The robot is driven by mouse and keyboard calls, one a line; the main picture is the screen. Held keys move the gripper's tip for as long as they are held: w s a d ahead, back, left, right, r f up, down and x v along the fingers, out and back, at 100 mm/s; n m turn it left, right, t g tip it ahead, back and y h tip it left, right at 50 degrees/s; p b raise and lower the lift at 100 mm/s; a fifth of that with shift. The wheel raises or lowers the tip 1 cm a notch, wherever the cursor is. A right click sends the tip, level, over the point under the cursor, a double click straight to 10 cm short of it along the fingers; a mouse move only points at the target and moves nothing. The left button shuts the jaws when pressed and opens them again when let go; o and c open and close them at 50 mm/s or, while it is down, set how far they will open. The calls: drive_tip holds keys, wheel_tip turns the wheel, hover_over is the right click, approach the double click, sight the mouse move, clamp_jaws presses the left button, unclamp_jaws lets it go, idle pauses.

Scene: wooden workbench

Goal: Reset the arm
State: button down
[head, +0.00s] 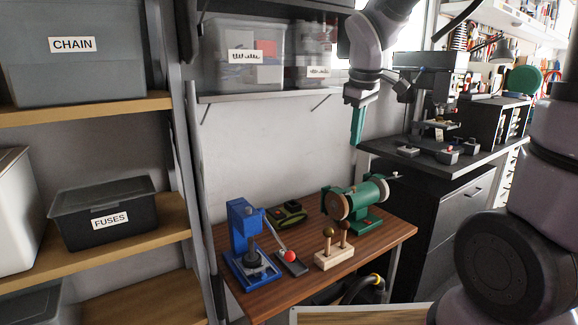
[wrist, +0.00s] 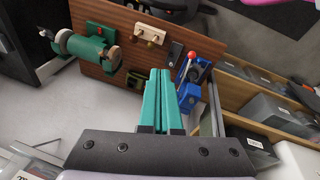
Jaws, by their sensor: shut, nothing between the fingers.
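My gripper (head: 357,126) hangs from my arm above the back right of the workbench in the head view, pointing down. Its two teal fingers are together and hold nothing; they also show in the wrist view (wrist: 162,75). The wooden workbench (head: 280,295) is below, with clear air between it and the fingertips.
On the bench stand a blue press (head: 240,230) with a red-knobbed lever, a green bench grinder (head: 362,205), a wooden block with pegs (head: 334,258) and a dark green-black item (head: 290,214). A shelf with bins (head: 240,97) is close left of my arm. A drill press (head: 440,85) stands right.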

drive_tip(key=s+d+r+m+t+y, duration=0.1)
drive_tip(key=s+d+r+m+t, duration=0.1)
drive_tip(key=s+d+r+m, duration=0.2)
drive_tip(key=s+d+r+m+t+y, duration=0.1)
drive_tip(key=s+d+r+m, duration=0.3)
drive_tip(key=s+m, duration=0.5)
drive_tip(key=shift+s+d+r+t, duration=0.25)
drive_tip(key=shift+d+t, duration=0.2)
drive_tip(key=shift+t, duration=0.15)
